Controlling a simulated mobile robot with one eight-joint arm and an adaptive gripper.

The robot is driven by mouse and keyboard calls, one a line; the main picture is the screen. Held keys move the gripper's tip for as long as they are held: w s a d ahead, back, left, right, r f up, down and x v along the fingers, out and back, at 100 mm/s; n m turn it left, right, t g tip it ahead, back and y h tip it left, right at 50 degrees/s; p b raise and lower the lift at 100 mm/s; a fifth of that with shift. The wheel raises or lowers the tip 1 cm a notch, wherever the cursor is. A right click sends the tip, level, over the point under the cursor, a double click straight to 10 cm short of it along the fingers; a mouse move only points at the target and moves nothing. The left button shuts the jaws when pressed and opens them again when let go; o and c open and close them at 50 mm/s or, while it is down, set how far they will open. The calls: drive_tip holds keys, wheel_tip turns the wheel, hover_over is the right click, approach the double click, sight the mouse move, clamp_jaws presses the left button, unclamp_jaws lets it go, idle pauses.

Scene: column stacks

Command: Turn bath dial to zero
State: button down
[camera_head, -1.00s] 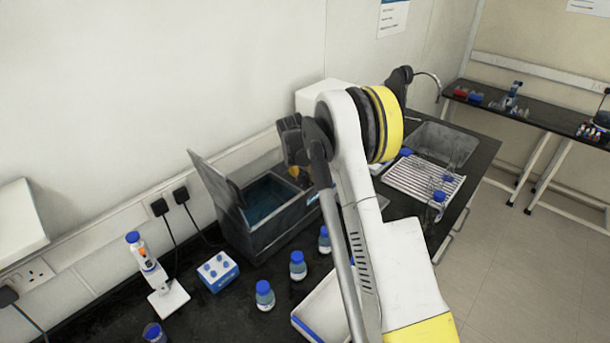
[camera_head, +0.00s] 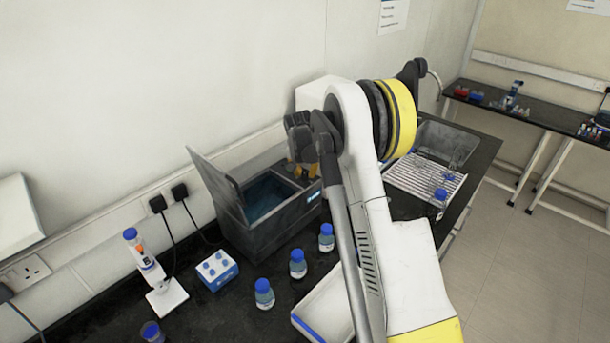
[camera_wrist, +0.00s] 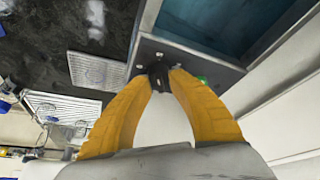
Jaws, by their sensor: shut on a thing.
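The water bath (camera_head: 262,222) is a dark grey box with its lid raised at the left and blue water inside. Its dial (camera_wrist: 158,76) is a small black knob on the bath's grey top panel, beside the water, in the wrist view. My gripper (camera_wrist: 160,73) has yellow fingers closed around the dial from both sides. In the head view my gripper (camera_head: 306,172) is over the right end of the bath, where my arm partly hides it, and the dial cannot be made out. The dial's markings cannot be read.
A green light (camera_wrist: 202,79) is beside the dial. Several blue-capped bottles (camera_head: 298,264), a blue-and-white rack (camera_head: 217,270) and a white stand with a pipette (camera_head: 160,285) are in front of the bath. A draining rack (camera_head: 424,181) and sink (camera_head: 447,142) lie to the right.

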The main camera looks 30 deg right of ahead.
drive_tip(key=n+y+b, duration=0.1)
drive_tip(key=n, duration=0.2)
drive_tip(key=n+t+y+b, duration=0.1)
drive_tip(key=n+b, duration=0.1)
drive_tip(key=n, duration=0.1)
drive_tip(key=shift+f, duration=0.15)
drive_tip(key=n+y+b, duration=0.1)
drive_tip(key=n+y, duration=0.1)
drive_tip(key=n, duration=0.3)
drive_tip(key=shift+n, duration=0.4)
drive_tip(key=c, duration=1.2)
unclamp_jaws()
drive_tip(key=v, duration=1.2)
drive_tip(key=shift+w+d, duration=0.2)
